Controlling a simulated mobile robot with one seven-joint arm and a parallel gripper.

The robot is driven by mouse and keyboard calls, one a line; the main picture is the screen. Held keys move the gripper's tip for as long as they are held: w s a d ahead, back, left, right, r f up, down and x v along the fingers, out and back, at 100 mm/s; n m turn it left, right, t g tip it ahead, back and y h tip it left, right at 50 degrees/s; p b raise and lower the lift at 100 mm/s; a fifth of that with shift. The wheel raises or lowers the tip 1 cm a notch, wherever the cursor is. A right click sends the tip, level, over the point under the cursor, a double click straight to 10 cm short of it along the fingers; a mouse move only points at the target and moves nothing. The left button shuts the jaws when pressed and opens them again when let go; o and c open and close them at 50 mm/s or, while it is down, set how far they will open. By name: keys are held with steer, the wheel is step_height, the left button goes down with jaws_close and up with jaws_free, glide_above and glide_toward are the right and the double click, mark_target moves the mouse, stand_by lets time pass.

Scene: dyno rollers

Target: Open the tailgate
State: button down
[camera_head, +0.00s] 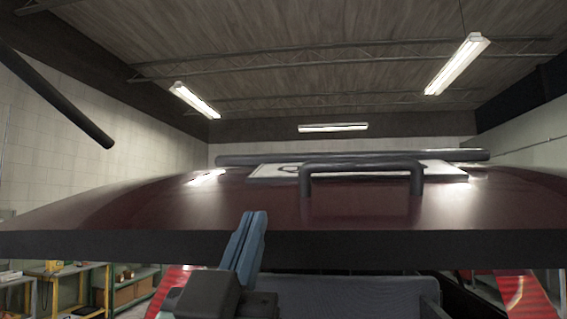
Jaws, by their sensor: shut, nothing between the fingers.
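The tailgate (150,210) is a wide dark red panel with a thick black lower edge (400,250). It stands raised, close to level, across the whole width of the view, with an open gap under its edge. A dark bar handle (360,167) stands on its outer face, in front of a white plate (440,170). My gripper (253,216) has blue fingers closed together and holds nothing. It points up in front of the black edge, left of the handle and apart from it. I cannot tell if the fingers touch the edge.
Below the tailgate a grey panel (340,290) shows inside the vehicle. A workbench (70,268) and shelves are at the left wall. A dark pole (60,100) hangs at upper left. Space above the tailgate is clear up to the ceiling lamps.

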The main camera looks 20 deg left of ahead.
step_height(320, 180, down, 4)
steer(key=b, duration=0.3)
steer(key=shift+w+f, duration=0.1)
steer(key=shift+f, duration=0.15)
steer(key=shift+r, duration=0.15)
